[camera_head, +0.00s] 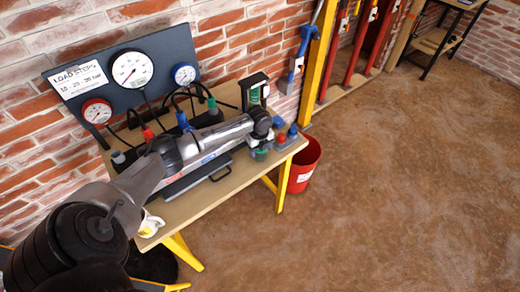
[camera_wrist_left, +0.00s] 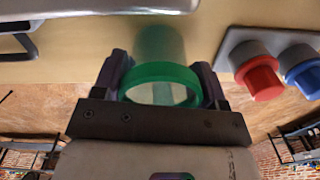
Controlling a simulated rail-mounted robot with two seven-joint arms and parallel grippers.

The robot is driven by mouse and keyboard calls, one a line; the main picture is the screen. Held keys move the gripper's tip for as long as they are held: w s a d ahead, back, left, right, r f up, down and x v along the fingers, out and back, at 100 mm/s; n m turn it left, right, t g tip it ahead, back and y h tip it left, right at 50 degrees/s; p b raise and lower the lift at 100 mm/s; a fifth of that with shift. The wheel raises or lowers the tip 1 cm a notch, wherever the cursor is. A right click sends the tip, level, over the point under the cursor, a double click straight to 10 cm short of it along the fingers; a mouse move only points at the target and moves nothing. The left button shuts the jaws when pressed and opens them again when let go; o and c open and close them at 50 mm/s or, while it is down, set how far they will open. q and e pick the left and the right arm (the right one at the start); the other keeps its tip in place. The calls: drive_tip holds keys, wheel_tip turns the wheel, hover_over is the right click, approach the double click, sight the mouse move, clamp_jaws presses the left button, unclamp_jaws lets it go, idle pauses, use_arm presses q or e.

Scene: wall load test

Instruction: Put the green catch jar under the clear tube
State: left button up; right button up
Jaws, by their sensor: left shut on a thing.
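The green catch jar (camera_wrist_left: 163,74) sits between the two fingers of my left gripper (camera_wrist_left: 162,88) in the left wrist view, its green rim facing the camera. The gripper is shut on it. In the head view my left gripper (camera_head: 262,141) is over the right part of the workbench, with a bit of the green jar (camera_head: 260,154) showing below it. The clear tube (camera_head: 255,97) stands in a dark frame behind the gripper, with green showing at it. Whether the jar touches the bench top is unclear. My right gripper is not in view.
A grey holder (camera_head: 287,143) with a red and a blue cap is close to the right of the jar. A gauge panel (camera_head: 150,75) with hoses stands at the back of the bench (camera_head: 210,203). A red bucket (camera_head: 304,165) is on the floor to the right.

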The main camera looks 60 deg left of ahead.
use_arm(q)
drive_tip(key=shift+f, duration=0.1)
drive_tip(key=o, duration=0.9)
drive_tip(key=shift+o, duration=0.2)
